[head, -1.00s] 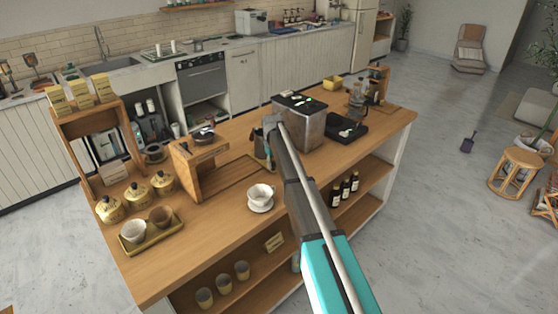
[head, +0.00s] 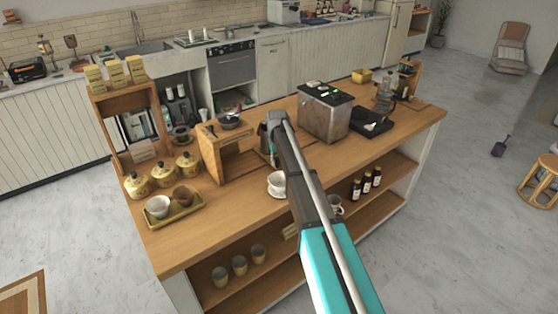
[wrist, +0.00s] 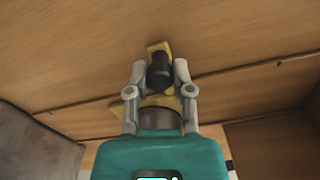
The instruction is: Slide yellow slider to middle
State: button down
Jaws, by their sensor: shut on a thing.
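The yellow slider (wrist: 156,47) shows in the wrist view as a yellow plate with a dark round knob (wrist: 160,74) in front of it. It lies against a brown wooden panel (wrist: 80,45) along a thin dark seam. The fingers of my gripper (wrist: 160,82) are closed on either side of the knob. Part of the slider is hidden behind the fingers and knob. In the head view my gripper is at the end of my arm, between the wooden stand (head: 222,150) and the steel box (head: 325,116); the slider cannot be made out there.
A white cup (head: 277,184) on a saucer stands close to my arm. A tray (head: 176,216) with two cups and several yellow jars (head: 163,174) are at the left. A black scale (head: 372,124) is right of the steel box. The counter's front left (head: 215,235) is clear.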

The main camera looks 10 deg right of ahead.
jog(key=shift+w, duration=0.2)
jog(key=shift+c, duration=2.4)
grip_release()
jog(key=shift+d, duration=0.15)
notch_tip(320, 180, up, 9)
jog(key=p, duration=0.9)
jog(key=shift+s, duration=0.1)
jog(key=shift+r+p, duration=0.35)
